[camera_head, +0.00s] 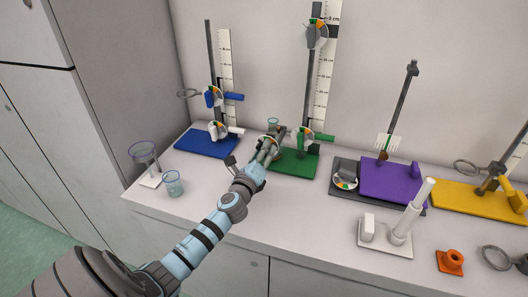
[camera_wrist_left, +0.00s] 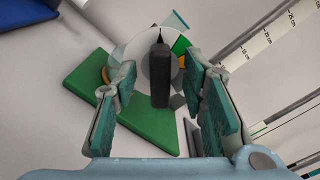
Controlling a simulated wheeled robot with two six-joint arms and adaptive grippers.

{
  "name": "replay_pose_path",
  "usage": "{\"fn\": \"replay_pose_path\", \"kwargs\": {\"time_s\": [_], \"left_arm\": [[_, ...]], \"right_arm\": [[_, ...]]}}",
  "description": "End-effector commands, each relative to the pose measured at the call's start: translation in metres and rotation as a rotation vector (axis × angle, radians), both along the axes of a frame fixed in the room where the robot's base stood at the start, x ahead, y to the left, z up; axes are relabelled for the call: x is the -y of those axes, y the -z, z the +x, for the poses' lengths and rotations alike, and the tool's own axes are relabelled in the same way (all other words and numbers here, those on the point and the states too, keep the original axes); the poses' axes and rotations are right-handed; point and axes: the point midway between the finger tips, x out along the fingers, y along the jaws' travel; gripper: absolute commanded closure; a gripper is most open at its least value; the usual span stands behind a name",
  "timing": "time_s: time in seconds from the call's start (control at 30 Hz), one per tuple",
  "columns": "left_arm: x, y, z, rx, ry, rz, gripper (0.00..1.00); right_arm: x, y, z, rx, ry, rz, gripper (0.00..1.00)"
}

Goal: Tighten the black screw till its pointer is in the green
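The black screw (camera_wrist_left: 160,75) stands in front of a round pale dial (camera_wrist_left: 132,55) in the left wrist view. Its dark pointer (camera_wrist_left: 160,33) points up at a pale part of the dial, left of the green sector (camera_wrist_left: 181,44). Orange patches show on both sides. My left gripper (camera_wrist_left: 170,95) is open, with one finger on each side of the screw and a gap on both sides. In the head view my left gripper (camera_head: 274,138) is at the green-based stand (camera_head: 297,164) and hides most of the screw. My right gripper is not in view.
A blue-based stand (camera_head: 205,144) is left of the green one; purple (camera_head: 390,182) and yellow (camera_head: 470,199) bases are to the right. A glass beaker (camera_head: 173,185) and a funnel on a stand (camera_head: 144,153) are at the left.

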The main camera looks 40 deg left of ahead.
Motion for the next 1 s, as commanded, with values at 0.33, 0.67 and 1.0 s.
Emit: {"fn": "replay_pose_path", "kwargs": {"time_s": [0.33, 0.67, 1.0], "left_arm": [[0.0, 0.0, 0.0, 0.0, 0.0, 0.0, 0.97], [0.0, -0.003, -0.001, -0.059, -0.002, 0.164, 1.0], [0.0, -0.001, -0.001, -0.085, -0.002, 0.24, 1.0]], "right_arm": [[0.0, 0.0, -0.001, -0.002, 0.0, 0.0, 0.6], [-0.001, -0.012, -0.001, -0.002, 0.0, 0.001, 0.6], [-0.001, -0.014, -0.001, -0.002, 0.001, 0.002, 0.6]]}}
